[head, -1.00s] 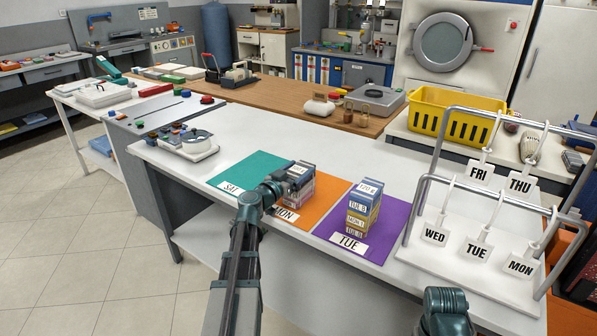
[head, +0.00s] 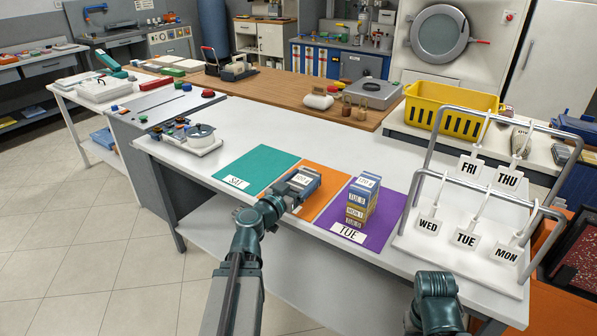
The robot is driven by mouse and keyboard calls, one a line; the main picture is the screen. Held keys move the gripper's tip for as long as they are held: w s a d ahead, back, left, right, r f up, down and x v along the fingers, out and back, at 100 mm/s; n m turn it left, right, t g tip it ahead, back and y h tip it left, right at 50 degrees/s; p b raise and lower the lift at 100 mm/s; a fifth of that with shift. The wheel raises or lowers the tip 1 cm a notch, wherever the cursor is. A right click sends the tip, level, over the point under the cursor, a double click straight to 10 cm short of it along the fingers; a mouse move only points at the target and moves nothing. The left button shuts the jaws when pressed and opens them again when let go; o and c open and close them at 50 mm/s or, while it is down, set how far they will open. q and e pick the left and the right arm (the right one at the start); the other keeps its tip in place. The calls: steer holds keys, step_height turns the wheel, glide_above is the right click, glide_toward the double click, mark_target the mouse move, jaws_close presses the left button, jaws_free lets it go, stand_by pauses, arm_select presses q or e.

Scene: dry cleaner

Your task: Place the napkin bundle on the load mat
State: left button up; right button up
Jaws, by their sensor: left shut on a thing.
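My left gripper (head: 279,204) is shut on a grey-blue napkin bundle (head: 307,180) with a white label, over the orange mat (head: 324,187). The gripper covers part of the bundle and the mat's front edge; whether the bundle touches the mat I cannot tell. To the right, a stack of several labelled bundles (head: 361,203) stands upright on the purple mat (head: 388,224), behind its TUE card. The teal mat (head: 256,166) with the SAT card lies empty to the left. No mat is visibly marked as the load mat.
A white rack with hanging day tags (head: 466,239) stands at the table's right end. A yellow crate (head: 452,110) is behind it. A tray with a round dish (head: 197,146) sits at the left end. The white table (head: 300,133) is clear behind the mats.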

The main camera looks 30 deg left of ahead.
mark_target(303, 182)
arm_select(q)
steer(key=shift+s+d+r, duration=0.3)
steer(key=shift+s+d, duration=0.1)
steer(key=shift+s, duration=0.3)
steer(key=shift+w+a, duration=0.1)
steer(key=shift+r+p, duration=0.25)
steer(key=shift+p, duration=0.2)
step_height(303, 182, up, 13)
steer(key=p, duration=1.2)
steer(key=shift+p, duration=0.35)
arm_select(e)
step_height(303, 182, up, 14)
steer(key=s, duration=0.1)
steer(key=shift+d, duration=0.2)
arm_select(q)
steer(key=shift+f, duration=0.2)
arm_select(e)
steer(key=shift+f, duration=0.2)
arm_select(q)
step_height(303, 182, down, 14)
steer(key=b, duration=1.3)
steer(key=shift+r+b, duration=0.2)
steer(key=shift+b, duration=0.2)
arm_select(e)
step_height(303, 182, down, 14)
steer(key=shift+r, duration=0.25)
arm_select(q)
steer(key=shift+r, duration=0.1)
